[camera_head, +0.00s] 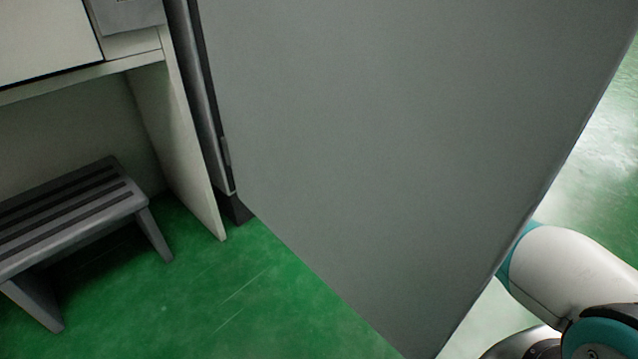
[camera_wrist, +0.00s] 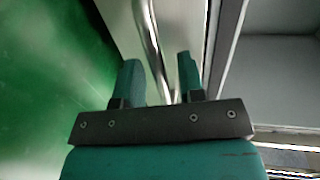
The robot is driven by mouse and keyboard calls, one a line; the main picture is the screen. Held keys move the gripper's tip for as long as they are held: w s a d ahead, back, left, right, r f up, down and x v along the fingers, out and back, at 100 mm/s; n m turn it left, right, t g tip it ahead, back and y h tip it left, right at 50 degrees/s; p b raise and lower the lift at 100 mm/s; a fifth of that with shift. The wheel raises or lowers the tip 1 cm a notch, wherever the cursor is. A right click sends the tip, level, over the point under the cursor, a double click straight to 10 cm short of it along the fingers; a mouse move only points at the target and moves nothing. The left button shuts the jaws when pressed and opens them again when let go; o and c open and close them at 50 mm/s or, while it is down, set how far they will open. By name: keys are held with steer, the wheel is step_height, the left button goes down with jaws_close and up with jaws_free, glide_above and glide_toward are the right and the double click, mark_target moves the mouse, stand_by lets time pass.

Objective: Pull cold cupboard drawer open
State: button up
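A curved metal bar handle (camera_wrist: 148,28) runs down the upper middle of the wrist view, in front of a pale front panel (camera_wrist: 118,22). I cannot tell from this close whether that panel is the drawer or a door. My gripper (camera_wrist: 158,60) has its two teal fingers apart, one on each side of the bar in the picture. Gaps show between the bar and both fingers, so it is not gripped. In the head view a large grey panel (camera_head: 400,130) of the cupboard hides the handle and my gripper; only my arm shows at the lower right.
A grey slatted stool (camera_head: 75,215) stands under a white counter (camera_head: 120,62) at the left of the head view. Green floor (camera_head: 240,300) is clear beside the grey panel. A grey recess (camera_wrist: 275,75) lies right of the handle in the wrist view.

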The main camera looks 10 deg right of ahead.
steer(key=shift+w+a, duration=0.1)
steer(key=shift+w, duration=0.05)
jaws_close()
